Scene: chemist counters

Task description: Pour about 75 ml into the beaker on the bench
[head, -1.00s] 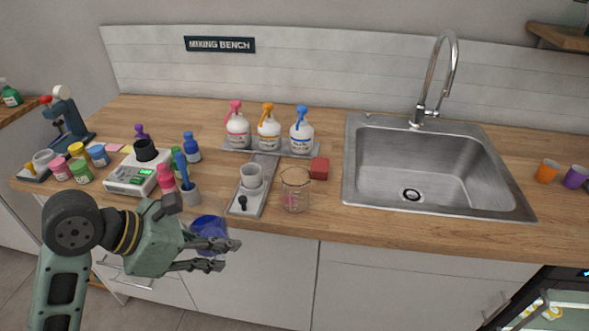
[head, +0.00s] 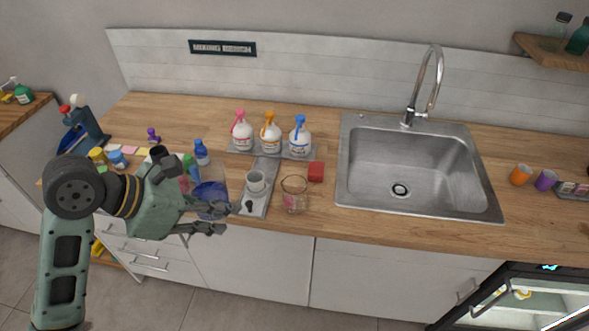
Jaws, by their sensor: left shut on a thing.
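My left gripper (head: 214,217) is shut on a clear container with blue liquid (head: 210,197). It holds this in front of the counter's near edge, left of the glass beaker; the fingers and wrist partly cover it. The container looks about upright. The clear glass beaker (head: 294,194) stands on the wooden bench near the front edge, right of the grey tray. A pinkish patch shows low in it; I cannot tell if that is liquid or marking. The held container and the beaker are apart. My right gripper is not in view.
A red block (head: 316,171) sits right behind the beaker. Three pump bottles (head: 270,137) stand behind. The sink (head: 410,180) is to the right. Bottles and jars crowd the left.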

